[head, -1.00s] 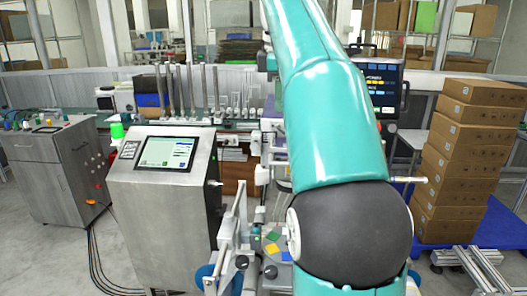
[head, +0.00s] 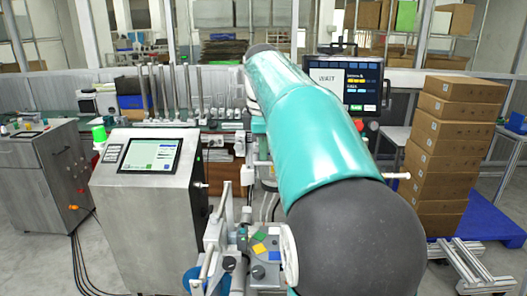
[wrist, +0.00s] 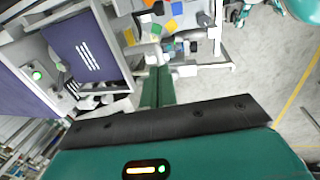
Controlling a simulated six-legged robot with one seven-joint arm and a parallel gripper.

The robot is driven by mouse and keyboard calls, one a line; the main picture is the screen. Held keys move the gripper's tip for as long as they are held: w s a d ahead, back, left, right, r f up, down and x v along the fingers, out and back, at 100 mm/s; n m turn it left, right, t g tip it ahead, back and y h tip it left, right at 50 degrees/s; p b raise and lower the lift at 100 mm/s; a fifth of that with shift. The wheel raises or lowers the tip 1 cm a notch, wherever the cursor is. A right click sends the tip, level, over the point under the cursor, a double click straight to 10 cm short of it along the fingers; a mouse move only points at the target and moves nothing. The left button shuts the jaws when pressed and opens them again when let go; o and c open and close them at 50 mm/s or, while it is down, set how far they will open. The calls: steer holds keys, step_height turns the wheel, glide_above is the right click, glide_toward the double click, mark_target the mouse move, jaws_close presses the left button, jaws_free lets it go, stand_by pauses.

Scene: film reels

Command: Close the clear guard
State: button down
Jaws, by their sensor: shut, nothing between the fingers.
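I cannot pick out the clear guard for certain in either view. My gripper (wrist: 158,72) shows in the wrist view as two green fingers side by side, shut and empty. It points toward a small cluster of coloured blocks and metal parts (wrist: 180,45). Left of the fingers is a framed dark blue panel (wrist: 88,48) with white stripes; I cannot tell whether it is part of the guard. In the head view my teal arm hides the gripper and much of the machine behind it.
A metal console with a touchscreen (head: 150,155) stands left of my arm. A small panel with coloured squares (head: 262,247) is close in front. A monitor (head: 345,84) stands behind. Stacked cartons (head: 452,140) are at right. Open grey floor (wrist: 270,75) shows in the wrist view.

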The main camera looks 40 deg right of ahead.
steer(key=shift+f, duration=0.35)
steer(key=shift+w, duration=0.1)
step_height(320, 180, down, 14)
steer(key=shift+r, duration=0.2)
stand_by(0.3)
step_height(320, 180, up, 14)
steer(key=s+a, duration=0.1)
steer(key=s, duration=0.1)
steer(key=shift+a+r, duration=0.2)
steer(key=shift+a, duration=0.15)
steer(key=shift+s, duration=0.15)
